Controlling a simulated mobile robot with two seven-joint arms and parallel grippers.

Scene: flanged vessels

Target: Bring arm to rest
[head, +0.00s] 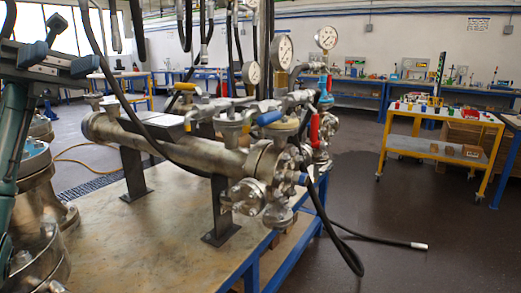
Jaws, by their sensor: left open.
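My left gripper (68,47) is at the upper left edge of the head view. It is open, with nothing visible between its fingers, and its arm runs down the left edge. It shows in front of the back wall and windows, apart from the vessel as far as I can tell. The horizontal flanged vessel (190,150) lies on dark metal stands on the table, right of the gripper. My right gripper is not in view.
Pressure gauges (282,52) and valves rise from the vessel's right end. Upright flanged vessels (35,200) stand at the lower left, close to my left arm. Black hoses hang overhead; one (345,250) trails onto the floor. A yellow cart (440,148) stands right, past open floor.

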